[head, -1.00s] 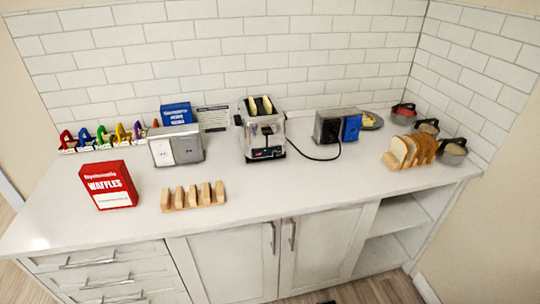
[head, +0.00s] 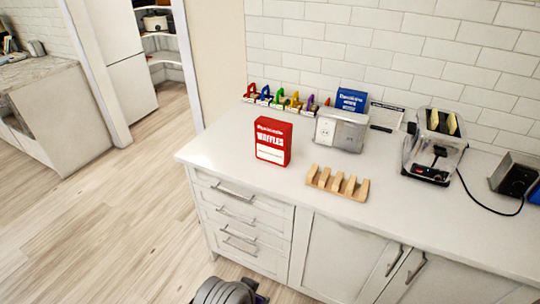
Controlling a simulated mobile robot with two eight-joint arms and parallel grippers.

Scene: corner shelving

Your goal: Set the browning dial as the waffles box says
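The red waffles box (head: 273,141) stands upright on the counter near its left end. Its large title reads WAFFLES; the white panel below is too small to read. The toaster (head: 434,146) is silver with dark parts and stands toward the right of the view. Two pale slices (head: 441,122) stick up from its slots. Its front has a dark control panel (head: 430,172) with a small red spot; I cannot make out the browning dial or its setting. Neither gripper's fingers show in the head view.
A wooden rack (head: 337,184) lies before the metal outlet box (head: 341,129). A blue box (head: 350,101) and several coloured clips (head: 283,98) stand behind. A dark cord runs right from the toaster. Floor (head: 110,220) left of the counter is clear. A grey part of mine shows at the bottom.

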